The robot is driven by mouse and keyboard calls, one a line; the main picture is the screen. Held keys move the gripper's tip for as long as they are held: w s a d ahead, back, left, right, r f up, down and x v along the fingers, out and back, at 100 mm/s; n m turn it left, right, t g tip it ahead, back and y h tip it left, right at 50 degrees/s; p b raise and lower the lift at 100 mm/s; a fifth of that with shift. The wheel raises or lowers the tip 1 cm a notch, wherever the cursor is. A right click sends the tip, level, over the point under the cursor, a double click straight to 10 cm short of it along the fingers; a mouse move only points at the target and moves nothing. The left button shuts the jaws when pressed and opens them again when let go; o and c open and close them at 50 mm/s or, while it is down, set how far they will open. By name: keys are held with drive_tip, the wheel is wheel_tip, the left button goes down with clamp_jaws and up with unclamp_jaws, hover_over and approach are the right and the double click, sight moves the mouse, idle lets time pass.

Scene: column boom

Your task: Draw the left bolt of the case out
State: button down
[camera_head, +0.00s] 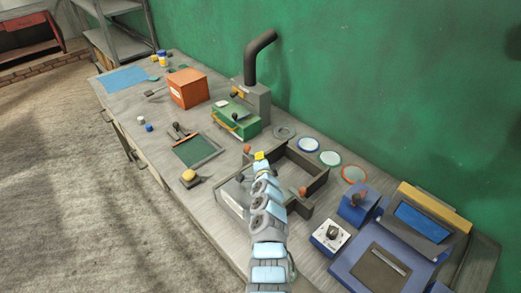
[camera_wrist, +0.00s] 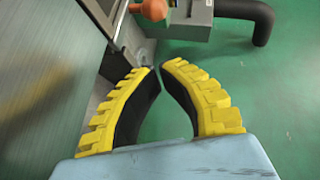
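The case (camera_head: 318,165) is a dark, open-topped box on the bench, partly hidden behind my arm. An orange-red knob (camera_head: 247,148), which looks like the left bolt's handle, stands at its far left corner. A similar knob (camera_head: 302,191) is at its near right side. My gripper (camera_head: 260,156) is above the case's left part, just right of the left knob in the picture. In the wrist view its yellow fingers (camera_wrist: 156,68) come together at the tips with nothing between them. An orange knob (camera_wrist: 155,9) shows beyond the tips, apart from them.
A green box with a grey machine (camera_head: 258,98) and its bent black pipe stands behind the case. An orange box (camera_head: 188,88) is farther left. A blue console (camera_head: 385,262) and a red-knobbed blue box (camera_head: 357,207) stand at right. Round discs (camera_head: 329,158) lie along the wall.

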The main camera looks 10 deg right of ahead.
drive_tip(key=shift+r+p+v, duration=0.15)
drive_tip(key=shift+p+v, duration=0.8)
drive_tip(key=shift+r+p+v, duration=0.15)
drive_tip(key=shift+p+v, duration=0.75)
drive_tip(key=shift+v, duration=0.05)
drive_tip(key=shift+p+v, duration=0.95)
drive_tip(key=shift+v, duration=0.05)
drive_tip(key=shift+f, duration=0.2)
